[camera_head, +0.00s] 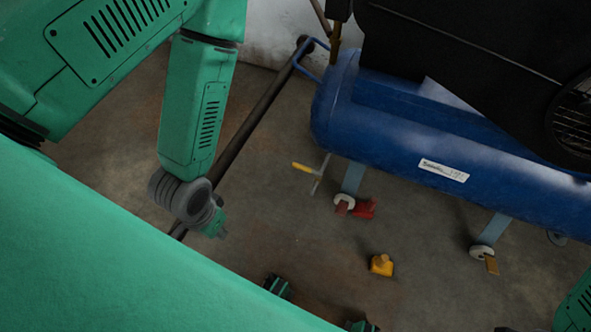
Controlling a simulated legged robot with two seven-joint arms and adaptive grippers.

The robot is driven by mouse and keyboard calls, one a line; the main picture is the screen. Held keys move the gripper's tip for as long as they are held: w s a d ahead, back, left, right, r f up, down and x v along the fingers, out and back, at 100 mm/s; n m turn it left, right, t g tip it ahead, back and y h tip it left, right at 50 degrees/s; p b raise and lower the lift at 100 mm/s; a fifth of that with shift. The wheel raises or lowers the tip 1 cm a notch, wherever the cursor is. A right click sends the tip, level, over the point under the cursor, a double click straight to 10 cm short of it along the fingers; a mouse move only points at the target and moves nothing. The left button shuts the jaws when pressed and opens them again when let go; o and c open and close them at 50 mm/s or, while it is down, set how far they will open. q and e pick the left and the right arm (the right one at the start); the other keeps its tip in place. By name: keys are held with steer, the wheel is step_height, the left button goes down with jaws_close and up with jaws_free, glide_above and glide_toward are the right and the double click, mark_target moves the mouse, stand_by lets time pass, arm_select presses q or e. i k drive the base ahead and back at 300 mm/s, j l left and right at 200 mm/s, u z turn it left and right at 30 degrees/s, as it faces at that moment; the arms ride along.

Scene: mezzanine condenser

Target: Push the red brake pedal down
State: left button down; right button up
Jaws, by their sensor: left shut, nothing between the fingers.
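The red brake pedal (364,208) sits beside the caster wheel under the left leg of the blue tank. It is low, near the floor, and its exact tilt is too small to tell. My left gripper (219,229) hangs from the green arm at the left of the picture, pointing down. It is shut and empty, well to the left of the pedal and apart from it. My right gripper is not in view.
The blue tank (400,130) fills the upper right, under black machinery. A yellow-handled lever (302,168) sticks out left of the pedal. A yellow object (381,265) lies on the floor below it. A dark pipe (262,112) runs behind my left arm.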

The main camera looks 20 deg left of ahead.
mark_target(342, 208)
steer(key=k+j+u, duration=0.1)
steer(key=i+z, duration=0.2)
steer(key=z, duration=0.15)
steer(key=i+j+z, duration=0.15)
steer(key=z, duration=0.2)
steer(key=i+j+z, duration=0.15)
steer(key=z, duration=0.2)
